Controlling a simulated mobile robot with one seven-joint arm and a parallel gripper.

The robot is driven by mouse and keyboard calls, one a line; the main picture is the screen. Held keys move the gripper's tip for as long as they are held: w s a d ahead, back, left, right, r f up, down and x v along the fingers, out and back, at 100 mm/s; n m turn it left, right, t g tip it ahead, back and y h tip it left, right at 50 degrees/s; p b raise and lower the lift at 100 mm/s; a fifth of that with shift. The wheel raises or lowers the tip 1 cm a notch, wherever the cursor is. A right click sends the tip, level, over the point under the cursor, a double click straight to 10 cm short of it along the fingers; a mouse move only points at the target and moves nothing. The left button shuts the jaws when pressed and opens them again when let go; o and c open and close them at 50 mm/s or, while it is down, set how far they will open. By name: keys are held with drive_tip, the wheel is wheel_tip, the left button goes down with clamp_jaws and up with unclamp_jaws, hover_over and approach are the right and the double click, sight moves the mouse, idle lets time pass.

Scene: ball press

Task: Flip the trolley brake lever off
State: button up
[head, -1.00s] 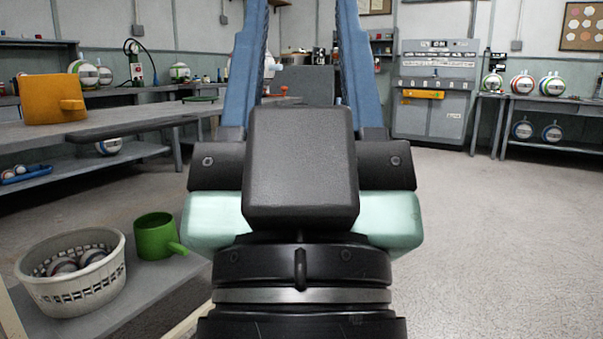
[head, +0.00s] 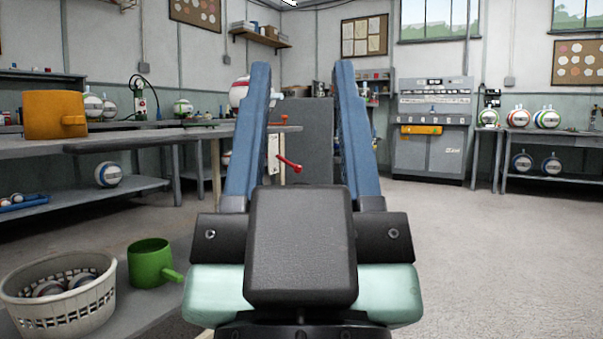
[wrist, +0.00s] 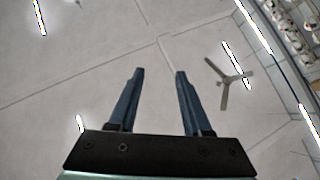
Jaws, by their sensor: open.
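My gripper (head: 301,68) is open and empty in the middle of the head view, its two blue fingers pointing up. In the wrist view my gripper (wrist: 158,72) is seen against the ceiling, with nothing between the fingers. A red lever (head: 289,164) sticks out from a pale plate (head: 273,154) at the right end of the long grey bench. It shows between the fingers but lies well beyond them, apart from the gripper. I cannot tell for sure that it is the trolley's brake lever. The left finger may hide part of what is around it.
The long grey bench (head: 130,139) at left carries an orange mug-like block (head: 54,115). A white basket (head: 60,300) and a green mug (head: 149,263) stand on a low shelf at front left. A grey machine (head: 432,150) stands at the back. The floor at right (head: 480,250) is clear.

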drive_tip(key=shift+r+p, duration=0.4)
drive_tip(key=c, duration=0.5)
wheel_tip(320, 180, up, 31)
drive_tip(key=p, duration=3.1)
drive_tip(key=shift+r, duration=0.2)
clamp_jaws()
drive_tip(key=shift+f, duration=0.15)
